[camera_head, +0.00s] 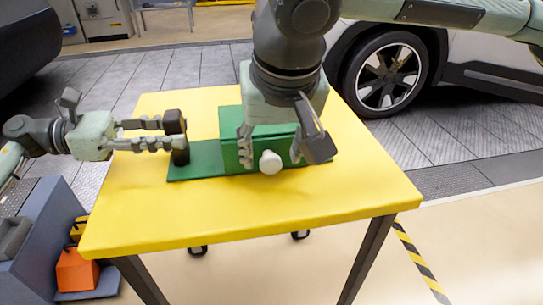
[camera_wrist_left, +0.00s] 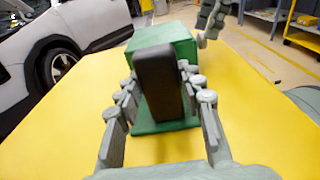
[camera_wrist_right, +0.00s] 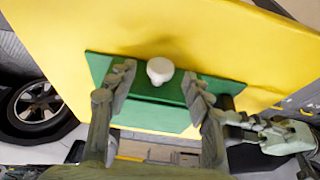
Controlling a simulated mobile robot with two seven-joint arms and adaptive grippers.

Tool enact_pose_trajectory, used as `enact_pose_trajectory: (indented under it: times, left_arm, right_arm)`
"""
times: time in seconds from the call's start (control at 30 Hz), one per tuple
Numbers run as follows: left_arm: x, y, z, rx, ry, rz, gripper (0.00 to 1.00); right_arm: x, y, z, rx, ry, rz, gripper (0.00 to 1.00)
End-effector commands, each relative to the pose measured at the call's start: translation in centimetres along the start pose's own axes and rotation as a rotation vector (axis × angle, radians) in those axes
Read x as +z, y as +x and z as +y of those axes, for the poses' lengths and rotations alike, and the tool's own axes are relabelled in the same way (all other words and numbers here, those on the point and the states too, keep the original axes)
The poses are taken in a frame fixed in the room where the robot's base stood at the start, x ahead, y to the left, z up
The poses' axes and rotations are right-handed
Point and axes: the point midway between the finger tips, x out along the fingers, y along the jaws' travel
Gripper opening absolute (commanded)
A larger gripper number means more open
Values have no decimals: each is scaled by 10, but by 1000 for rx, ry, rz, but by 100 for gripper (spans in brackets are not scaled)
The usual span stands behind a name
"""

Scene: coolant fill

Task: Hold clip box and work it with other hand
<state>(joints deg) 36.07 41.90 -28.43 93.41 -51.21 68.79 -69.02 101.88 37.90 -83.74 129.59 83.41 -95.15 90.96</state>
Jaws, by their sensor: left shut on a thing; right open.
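The green clip box (camera_head: 233,150) stands on a green base plate (camera_head: 195,162) on the yellow table. A white round knob (camera_head: 270,162) is on its near side and also shows in the right wrist view (camera_wrist_right: 160,70). A dark upright handle (camera_wrist_left: 157,85) rises from the plate's left end. My left gripper (camera_head: 177,140) comes in from the left and is shut on the handle, with fingers on both sides of it. My right gripper (camera_head: 278,150) is above the box, open. Its fingers are on either side of the knob, apart from it, and partly hide the box.
The yellow table (camera_head: 340,180) is bare around the box, with free room at right and in front. A car wheel (camera_head: 385,73) and car body are behind the table.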

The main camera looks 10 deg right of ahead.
Motion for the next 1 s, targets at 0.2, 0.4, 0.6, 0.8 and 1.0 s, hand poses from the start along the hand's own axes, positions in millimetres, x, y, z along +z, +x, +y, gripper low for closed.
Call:
enact_pose_trajectory:
  times: [0.2, 0.4, 0.6, 0.8, 1.0]
  left_arm:
    - [0, 0, 0, 0, 0, 1, 14]
    - [0, 0, 0, 0, 0, 1, 14]
    - [0, 0, 0, 0, 0, 1, 14]
    - [0, 0, 0, 0, 0, 1, 14]
    - [0, 0, 0, 0, 0, 1, 14]
  right_arm:
    - [0, 22, 0, -1, 1, 1, 51]
    - [0, 25, 0, -1, 0, 1, 51]
    - [0, 25, 0, -1, 0, 1, 42]
    - [0, 24, 0, -1, 0, 1, 17]
    - [0, 24, 0, -1, 0, 1, 0]
